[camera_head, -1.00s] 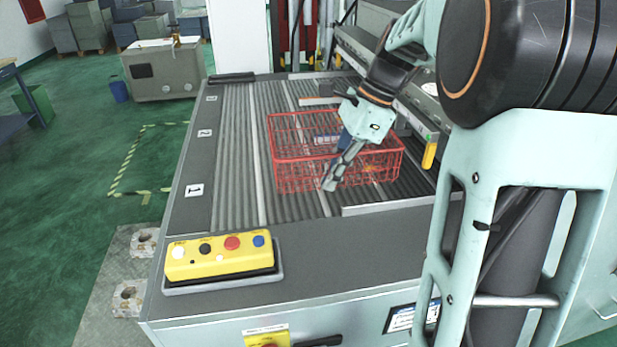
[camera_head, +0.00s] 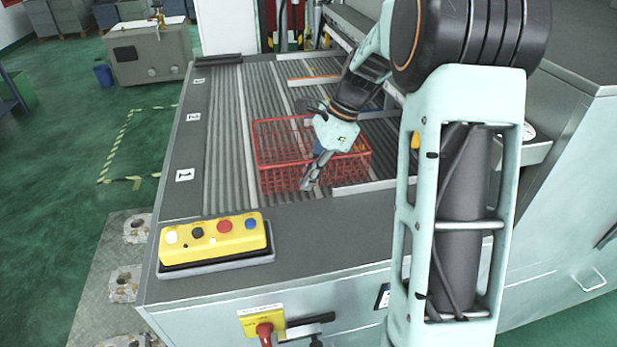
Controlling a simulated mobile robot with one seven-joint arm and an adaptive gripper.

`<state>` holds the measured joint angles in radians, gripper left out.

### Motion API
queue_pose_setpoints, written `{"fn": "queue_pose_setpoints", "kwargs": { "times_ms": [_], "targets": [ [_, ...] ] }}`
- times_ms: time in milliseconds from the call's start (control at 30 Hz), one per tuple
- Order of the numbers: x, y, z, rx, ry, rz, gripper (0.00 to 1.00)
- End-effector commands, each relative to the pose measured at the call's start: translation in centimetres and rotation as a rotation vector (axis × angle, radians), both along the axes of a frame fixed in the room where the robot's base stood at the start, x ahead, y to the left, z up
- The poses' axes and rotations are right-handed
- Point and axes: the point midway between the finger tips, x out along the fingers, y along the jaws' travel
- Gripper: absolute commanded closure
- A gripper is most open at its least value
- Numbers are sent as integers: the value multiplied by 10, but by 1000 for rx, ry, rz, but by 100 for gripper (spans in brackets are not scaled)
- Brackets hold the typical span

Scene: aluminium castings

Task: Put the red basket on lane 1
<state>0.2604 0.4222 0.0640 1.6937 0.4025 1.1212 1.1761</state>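The red basket (camera_head: 283,144) is a wire basket resting on the roller conveyor (camera_head: 228,130), right of the strip with the number 1. A blue item shows inside it, partly hidden by my gripper. My gripper (camera_head: 309,184) points down at the basket's near side, toward its right half, with its fingers close together at the wire wall. Whether the fingers close on the wire cannot be made out. The lane 1 label (camera_head: 185,175) is on the dark left border, with labels 2 (camera_head: 193,117) and 3 (camera_head: 199,81) farther back.
A yellow button box (camera_head: 212,238) sits on the near left corner of the conveyor's frame. Rollers left of the basket are bare. A grey machine cabinet (camera_head: 150,52) stands on the floor behind left.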

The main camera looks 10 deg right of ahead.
Motion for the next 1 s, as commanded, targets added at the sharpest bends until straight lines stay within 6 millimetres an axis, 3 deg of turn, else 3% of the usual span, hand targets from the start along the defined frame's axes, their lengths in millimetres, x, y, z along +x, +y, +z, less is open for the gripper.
{"fn": "queue_pose_setpoints", "kwargs": {
  "times_ms": [133,300,667,1000],
  "targets": [
    [0,0,-3,0,-1,1,100],
    [0,0,-3,0,1,0,78],
    [0,-1,3,0,-1,0,78],
    [0,-27,63,-1,-4,-2,78]
  ]
}}
